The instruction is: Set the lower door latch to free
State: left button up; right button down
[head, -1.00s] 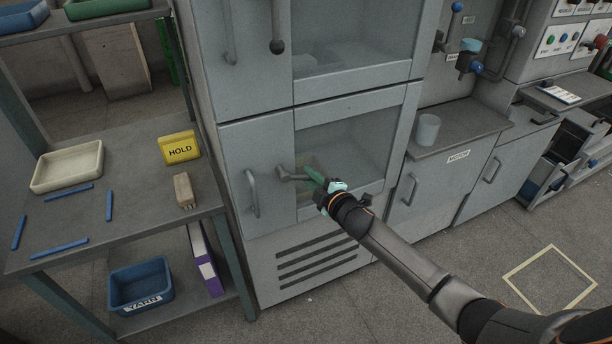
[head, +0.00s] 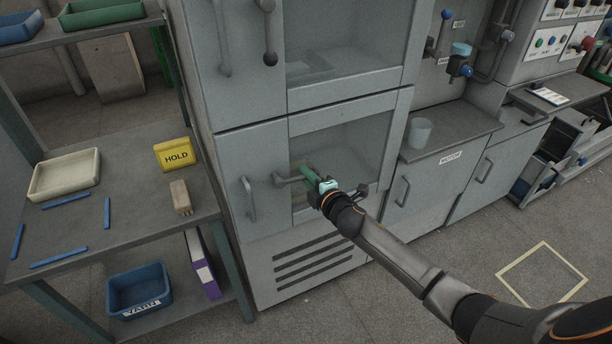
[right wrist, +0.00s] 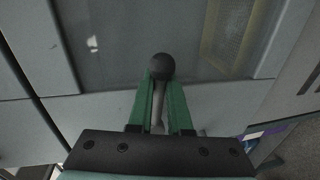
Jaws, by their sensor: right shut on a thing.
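The lower door (head: 258,150) of the grey cabinet has a window and a grey lever latch (head: 287,180) near its left side. The lever points right, about level, from its pivot. My right gripper (head: 307,174) is at the lever's free end, its green fingers shut on it. In the right wrist view, the lever's dark ball knob (right wrist: 161,67) shows at the tips of the fingers, with the pale shaft between them. The fingers hide part of the lever in the head view. My left gripper is not in view.
A fixed door handle (head: 248,199) stands left of the latch. The upper door's lever (head: 268,30) hangs down with its ball at the bottom. A shelf table (head: 95,215) with a yellow HOLD block (head: 173,155) is at left. A counter with a cup (head: 419,133) is at right.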

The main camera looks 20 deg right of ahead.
jog(key=shift+d, duration=0.6)
jog(key=c, duration=0.9)
grip_release()
jog(key=shift+c, duration=0.2)
jog(key=shift+a, duration=0.15)
jog(key=shift+s, duration=0.25)
jog(key=s+r, duration=0.2)
jog(key=s, duration=0.9)
jog(key=shift+s+d+r+p, duration=0.15)
jog(key=shift+s+d+p, duration=0.15)
jog(key=shift+s+d, duration=0.1)
